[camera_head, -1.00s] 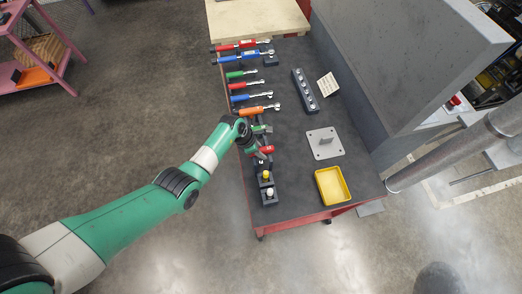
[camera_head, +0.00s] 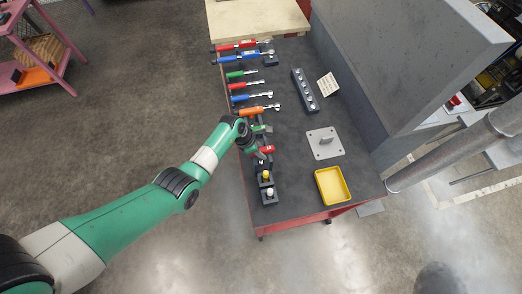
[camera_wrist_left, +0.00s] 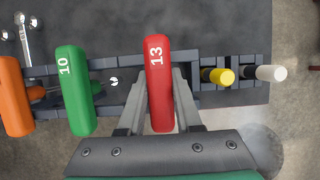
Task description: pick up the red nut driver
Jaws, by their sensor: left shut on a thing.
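The red nut driver (camera_wrist_left: 158,85) has a red handle marked 13, seen close up in the left wrist view. In the head view its red handle (camera_head: 267,149) shows at the rack near the bench's left edge. My left gripper (camera_wrist_left: 160,96) has one grey finger on each side of the handle and is shut on it. In the head view the gripper (camera_head: 259,149) is partly hidden by my own wrist. The shaft and tip of the driver are hidden under the handle. My right gripper is not in view.
A green driver (camera_wrist_left: 75,90) marked 10 stands close to the left, with an orange handle (camera_wrist_left: 15,95) beyond. Yellow (camera_wrist_left: 222,76) and white-tipped (camera_wrist_left: 270,73) pieces stand to the right. A yellow tray (camera_head: 318,190) and metal plate (camera_head: 315,145) lie on the dark bench.

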